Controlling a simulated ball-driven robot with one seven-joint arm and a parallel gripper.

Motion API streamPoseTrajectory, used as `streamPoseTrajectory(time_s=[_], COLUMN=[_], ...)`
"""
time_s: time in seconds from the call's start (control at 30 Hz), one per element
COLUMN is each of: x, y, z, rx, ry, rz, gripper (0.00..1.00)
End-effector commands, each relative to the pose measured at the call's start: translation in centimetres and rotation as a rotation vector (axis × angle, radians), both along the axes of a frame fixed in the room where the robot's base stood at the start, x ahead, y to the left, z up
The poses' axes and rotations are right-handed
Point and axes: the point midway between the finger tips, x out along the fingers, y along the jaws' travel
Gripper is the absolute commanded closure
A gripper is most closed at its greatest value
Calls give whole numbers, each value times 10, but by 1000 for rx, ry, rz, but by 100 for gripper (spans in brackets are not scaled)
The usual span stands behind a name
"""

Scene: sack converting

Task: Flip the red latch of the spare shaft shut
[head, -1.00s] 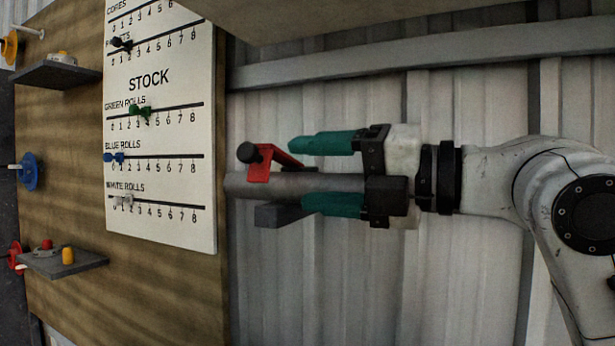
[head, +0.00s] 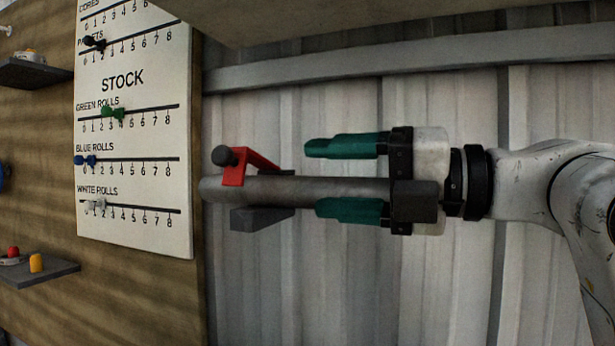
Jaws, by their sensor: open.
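The red latch (head: 258,161) with a round black knob (head: 224,156) stands above the left end of the grey spare shaft (head: 275,190). It is tilted, sloping down to the right from its raised left part. The shaft runs sideways, with a dark grey block (head: 262,218) beneath its left part. My gripper (head: 312,178) has teal fingers and is open, pointing left. One finger is above the shaft's line and one below it. The fingertips are to the right of the latch, apart from it. The depth between fingers and shaft is hard to tell.
A wooden panel with a white stock board (head: 135,130) is at the left. Its sliders show green, blue, white and black pieces. Small shelves (head: 40,273) hold red and yellow items. A beam (head: 400,68) crosses above, before a corrugated wall.

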Motion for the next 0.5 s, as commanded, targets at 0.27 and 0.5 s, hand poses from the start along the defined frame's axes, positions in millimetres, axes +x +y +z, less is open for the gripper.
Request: streamPoseTrajectory(time_s=[0.27, 0.5], x=[-11, -12], y=[-28, -31], z=[0, 0], rx=[0, 0], ry=[-1, -1], rz=[0, 0], gripper=[35, 35])
